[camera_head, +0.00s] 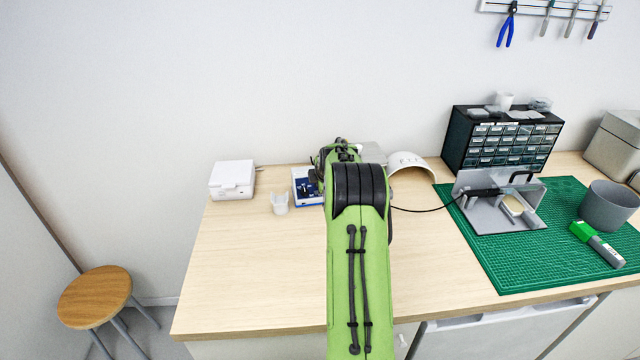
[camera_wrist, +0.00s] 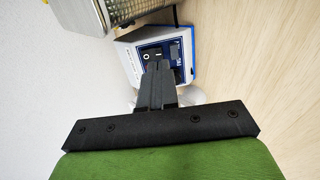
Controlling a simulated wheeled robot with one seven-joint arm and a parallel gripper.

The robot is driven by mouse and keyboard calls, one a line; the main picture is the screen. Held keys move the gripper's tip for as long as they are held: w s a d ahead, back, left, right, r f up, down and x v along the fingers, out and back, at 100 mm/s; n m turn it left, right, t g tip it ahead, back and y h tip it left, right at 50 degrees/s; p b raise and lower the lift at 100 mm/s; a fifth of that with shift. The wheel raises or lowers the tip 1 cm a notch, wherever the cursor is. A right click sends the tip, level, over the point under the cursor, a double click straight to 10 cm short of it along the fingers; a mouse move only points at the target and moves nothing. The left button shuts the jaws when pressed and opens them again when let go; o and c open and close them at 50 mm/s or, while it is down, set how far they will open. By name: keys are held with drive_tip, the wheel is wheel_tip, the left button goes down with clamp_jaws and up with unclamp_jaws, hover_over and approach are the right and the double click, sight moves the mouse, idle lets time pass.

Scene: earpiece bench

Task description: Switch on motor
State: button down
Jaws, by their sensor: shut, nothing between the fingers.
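The motor's control unit, a white and blue box (camera_head: 306,187), stands at the back of the bench, partly hidden behind my green arm in the head view. In the wrist view the box (camera_wrist: 127,57) shows its dark blue front panel with a black switch (camera_wrist: 151,56) carrying white marks. My gripper (camera_wrist: 158,68) is shut and empty, its fingertips over the panel, close to the switch. I cannot tell whether they touch it. A black handpiece (camera_head: 484,192) lies on a grey metal stand, with a cable running left behind my arm.
A white box (camera_head: 232,179) and a small clear cup (camera_head: 280,203) stand left of the unit. A white arched lamp (camera_head: 410,164) is to the right. A metal-sided device (camera_wrist: 95,12) is near the gripper in the wrist view. The front left bench is clear.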

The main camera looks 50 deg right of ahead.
drive_tip(key=x, duration=0.4)
drive_tip(key=f+b, duration=0.1)
drive_tip(key=b, duration=0.1)
drive_tip(key=shift+b, duration=0.3)
drive_tip(key=t+h+b, duration=0.1)
drive_tip(key=b, duration=0.3)
drive_tip(key=shift+f+b, duration=0.3)
drive_tip(key=shift+b, duration=0.05)
drive_tip(key=shift+s+a+r, duration=0.1)
drive_tip(key=shift+r, duration=0.2)
drive_tip(key=shift+w+d+r+p, duration=0.2)
drive_tip(key=shift+w+r+p, duration=0.1)
drive_tip(key=shift+r+p, duration=0.4)
drive_tip(key=shift+a+r, duration=0.1)
drive_tip(key=shift+r, duration=0.05)
